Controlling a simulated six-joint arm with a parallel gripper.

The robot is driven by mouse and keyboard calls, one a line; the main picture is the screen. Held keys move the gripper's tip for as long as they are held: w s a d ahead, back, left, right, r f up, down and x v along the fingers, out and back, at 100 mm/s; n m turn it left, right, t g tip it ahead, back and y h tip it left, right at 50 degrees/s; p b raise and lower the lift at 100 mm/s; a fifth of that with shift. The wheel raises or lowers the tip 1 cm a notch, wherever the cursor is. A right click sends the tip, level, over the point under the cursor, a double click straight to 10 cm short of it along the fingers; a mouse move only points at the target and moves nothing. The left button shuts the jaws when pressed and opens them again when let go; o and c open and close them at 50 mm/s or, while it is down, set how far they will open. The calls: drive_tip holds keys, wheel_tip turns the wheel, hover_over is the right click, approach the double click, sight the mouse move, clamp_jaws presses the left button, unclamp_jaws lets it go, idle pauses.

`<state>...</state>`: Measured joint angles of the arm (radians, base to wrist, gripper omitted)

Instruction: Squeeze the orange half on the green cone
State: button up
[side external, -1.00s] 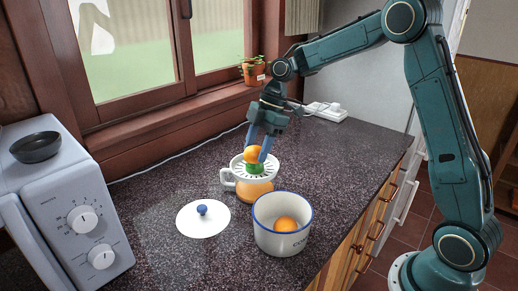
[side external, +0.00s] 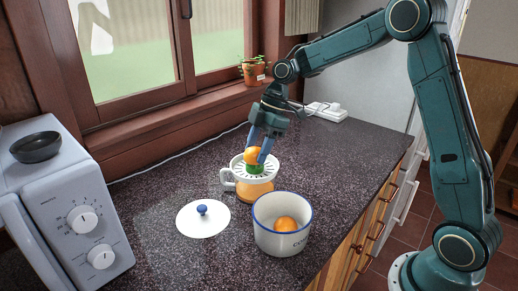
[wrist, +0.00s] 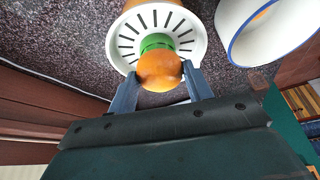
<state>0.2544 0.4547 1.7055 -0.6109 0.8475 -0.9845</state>
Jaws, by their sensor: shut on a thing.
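My gripper (side external: 259,150) is shut on an orange half (side external: 251,154), one finger on each side of it. The green cone (side external: 254,169) stands in the middle of the white slotted juicer top (side external: 240,171), directly below the orange half. In the wrist view the orange half (wrist: 160,72) covers part of the green cone (wrist: 156,41), and the gripper's fingers (wrist: 162,100) flank it. I cannot tell whether fruit and cone touch. The juicer has a handle at the left and an orange lower part (side external: 252,193).
A white pot with a blue rim (side external: 283,239) stands in front right, with another orange piece (side external: 286,224) inside. A white lid with a blue knob (side external: 203,219) lies left of it. A microwave (side external: 68,215) stands at the far left. The counter's right side is clear.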

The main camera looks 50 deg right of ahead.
drive_tip(key=shift+n+g, duration=0.3)
drive_tip(key=shift+n, duration=0.3)
drive_tip(key=shift+f+n+g, duration=0.15)
drive_tip(key=shift+n+g, duration=0.45)
drive_tip(key=shift+n, duration=1.1)
drive_tip(key=shift+r, duration=2.55)
drive_tip(key=shift+r, duration=0.1)
